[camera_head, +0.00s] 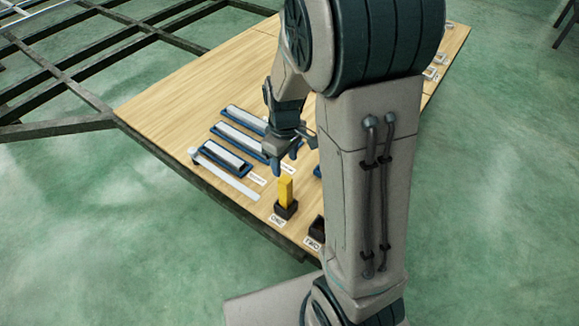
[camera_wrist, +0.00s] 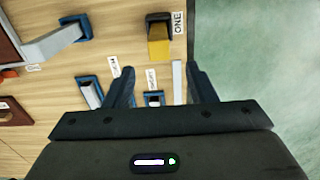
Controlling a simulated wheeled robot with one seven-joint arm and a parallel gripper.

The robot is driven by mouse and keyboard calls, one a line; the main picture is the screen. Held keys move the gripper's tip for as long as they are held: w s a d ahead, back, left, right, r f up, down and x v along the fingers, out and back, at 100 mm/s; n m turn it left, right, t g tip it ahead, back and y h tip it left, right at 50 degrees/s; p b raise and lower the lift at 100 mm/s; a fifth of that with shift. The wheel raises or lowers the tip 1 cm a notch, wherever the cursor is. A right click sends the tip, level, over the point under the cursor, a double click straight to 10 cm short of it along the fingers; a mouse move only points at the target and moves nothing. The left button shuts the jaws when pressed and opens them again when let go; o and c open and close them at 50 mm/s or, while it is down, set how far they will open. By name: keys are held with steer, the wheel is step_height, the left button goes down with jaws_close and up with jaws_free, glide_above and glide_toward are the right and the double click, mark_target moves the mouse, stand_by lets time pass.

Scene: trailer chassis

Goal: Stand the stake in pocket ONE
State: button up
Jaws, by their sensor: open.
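The yellow stake (camera_head: 285,190) stands upright in the black pocket (camera_head: 286,211) beside the label ONE (camera_head: 277,221), near the table's front edge. In the wrist view the stake (camera_wrist: 159,47) and pocket (camera_wrist: 157,17) are at top centre, next to the ONE label (camera_wrist: 179,22). My gripper (camera_head: 286,160) is just behind and above the stake in the head view. In the wrist view its fingers (camera_wrist: 160,74) are wide apart with nothing held between them, and the stake lies beyond their tips. The stake's lower end is hidden inside the pocket.
A black pocket labelled TWO (camera_head: 317,228) stands to the right, partly behind my arm. Blue trays with pale bars (camera_head: 240,137) lie left of my gripper, with a flat pale strip (camera_head: 228,178) nearby. The table's left part (camera_head: 160,110) is clear. A dark metal frame (camera_head: 80,75) lies beyond.

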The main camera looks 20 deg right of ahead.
steer(key=s+r+m+t, duration=0.1)
steer(key=s+r+m, duration=0.5)
steer(key=s+r, duration=0.4)
steer(key=s, duration=0.3)
steer(key=shift+s+d+r+m, duration=0.15)
steer(key=shift+s+r+m, duration=0.2)
steer(key=shift+m, duration=0.05)
